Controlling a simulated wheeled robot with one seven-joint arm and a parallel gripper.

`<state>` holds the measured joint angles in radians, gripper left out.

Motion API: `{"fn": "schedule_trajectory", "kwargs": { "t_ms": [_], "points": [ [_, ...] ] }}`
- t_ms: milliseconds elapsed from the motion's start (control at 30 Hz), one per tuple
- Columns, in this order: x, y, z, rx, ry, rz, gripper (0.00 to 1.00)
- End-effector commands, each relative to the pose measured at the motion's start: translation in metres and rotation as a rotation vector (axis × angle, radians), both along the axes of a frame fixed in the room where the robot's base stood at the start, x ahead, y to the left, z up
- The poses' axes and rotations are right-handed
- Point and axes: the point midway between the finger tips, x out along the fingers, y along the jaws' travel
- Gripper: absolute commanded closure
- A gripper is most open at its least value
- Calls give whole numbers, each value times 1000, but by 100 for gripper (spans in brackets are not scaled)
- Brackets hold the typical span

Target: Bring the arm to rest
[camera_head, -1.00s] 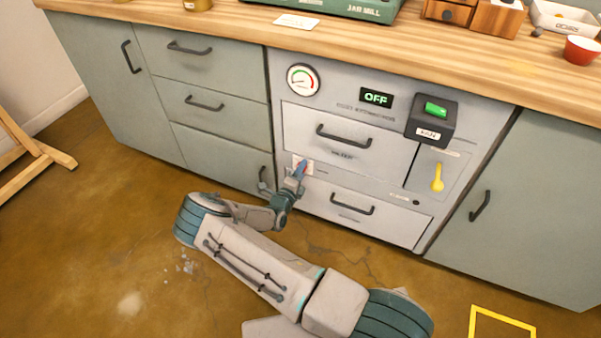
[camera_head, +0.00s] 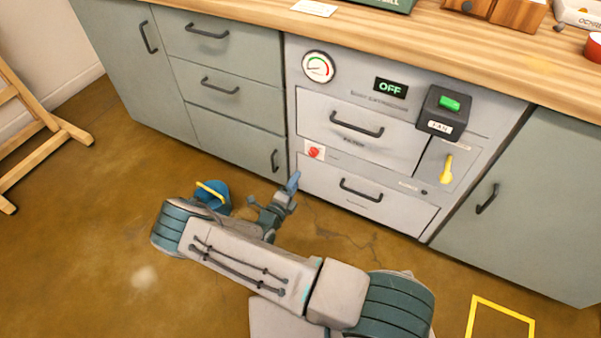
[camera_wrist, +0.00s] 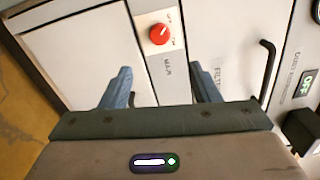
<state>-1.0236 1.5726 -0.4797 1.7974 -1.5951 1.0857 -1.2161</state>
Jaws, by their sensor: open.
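My gripper (camera_head: 291,184) is in front of the grey machine panel, low and left of its lower drawer. In the wrist view my gripper (camera_wrist: 165,90) shows two blue fingers spread apart with nothing between them. The red knob (camera_head: 314,152) sits on a white plate on the panel, above and right of the fingertips in the head view. In the wrist view the red knob (camera_wrist: 159,34) is beyond the fingers and apart from them. My arm is bent out over the brown floor.
The machine panel has a filter drawer (camera_head: 350,138), a lower drawer (camera_head: 345,202), a yellow lever (camera_head: 447,167), a dial gauge (camera_head: 318,66), a green switch (camera_head: 449,103) and a display reading OFF (camera_head: 390,88). Green cabinets (camera_head: 225,90) flank it. A wooden easel (camera_head: 40,120) stands left.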

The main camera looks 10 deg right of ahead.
Motion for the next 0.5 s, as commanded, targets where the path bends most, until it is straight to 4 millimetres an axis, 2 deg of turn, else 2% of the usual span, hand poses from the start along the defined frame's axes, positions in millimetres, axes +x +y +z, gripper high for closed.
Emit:
{"fn": "schedule_trajectory", "kwargs": {
  "t_ms": [133,500],
  "points": [
    [-6,4,0,-1,1,-2,44],
    [-7,5,0,0,0,0,44]
  ]
}}
